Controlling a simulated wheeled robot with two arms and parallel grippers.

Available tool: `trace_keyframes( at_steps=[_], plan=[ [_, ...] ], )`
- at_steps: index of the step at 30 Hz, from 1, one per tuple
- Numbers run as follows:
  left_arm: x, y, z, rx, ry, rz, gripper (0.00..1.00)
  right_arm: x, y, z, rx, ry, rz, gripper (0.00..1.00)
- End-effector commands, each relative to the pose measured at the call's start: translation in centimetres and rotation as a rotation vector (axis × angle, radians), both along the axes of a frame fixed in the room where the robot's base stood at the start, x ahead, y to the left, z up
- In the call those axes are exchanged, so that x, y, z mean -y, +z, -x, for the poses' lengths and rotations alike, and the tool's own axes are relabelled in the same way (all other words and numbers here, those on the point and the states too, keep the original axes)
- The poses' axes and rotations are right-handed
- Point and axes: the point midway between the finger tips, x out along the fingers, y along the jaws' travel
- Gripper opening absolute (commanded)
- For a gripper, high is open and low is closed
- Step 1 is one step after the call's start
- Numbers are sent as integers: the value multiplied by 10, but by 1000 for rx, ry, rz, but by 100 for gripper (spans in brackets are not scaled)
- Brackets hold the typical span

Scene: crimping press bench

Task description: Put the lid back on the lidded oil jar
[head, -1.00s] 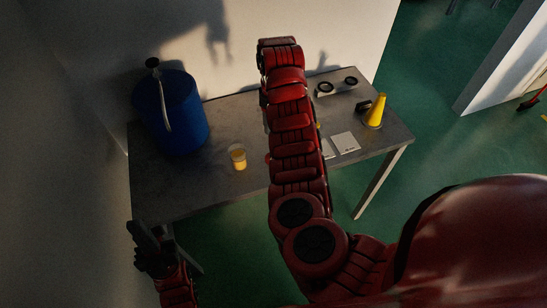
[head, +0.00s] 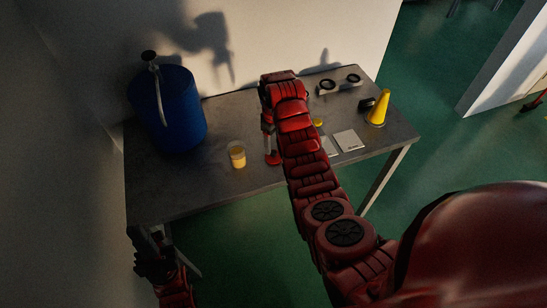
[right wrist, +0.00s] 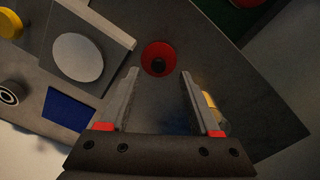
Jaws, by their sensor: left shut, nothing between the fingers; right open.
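The oil jar (head: 237,156) is a small clear cup with yellow contents, standing on the table near its front edge. In the right wrist view it shows partly behind the right-hand finger (right wrist: 211,108). The lid (right wrist: 158,58) is a red disc with a dark knob, lying on the table to the right of the jar; it also shows in the head view (head: 272,159). My right gripper (right wrist: 160,74) is open above the lid, with the lid just beyond and between its fingertips, not held. My left gripper (head: 149,241) is shut and empty by the table's front left corner.
A blue drum (head: 182,118) with a handle stands at the table's back left. To the right are a yellow cone (head: 379,108), a pale flat plate (head: 348,141) and a block with black rings (head: 340,87). The grey table (head: 225,120) is bare around the jar.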

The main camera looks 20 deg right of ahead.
Motion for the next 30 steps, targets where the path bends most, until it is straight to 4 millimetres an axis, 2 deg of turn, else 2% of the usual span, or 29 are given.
trace_keyframes(
  at_steps=[6, 10, 17, 24, 30],
  plan=[
    [0, 1, 0, 0, 0, 0, 0, 0, 1, 0, 0, 0, 0, 64],
    [0, 9, 0, 0, 0, 0, 0, 0, -2, -1, -1, 0, 0, 64],
    [0, 30, 0, 0, 0, 0, 0, 0, -25, -3, -5, 0, 0, 64],
    [0, 35, 0, 0, 0, 0, 0, -1, -47, -3, -2, -1, -2, 64],
    [0, 35, 0, 0, 0, 0, 0, 0, -52, -4, 1, 0, -1, 64]
  ],
)
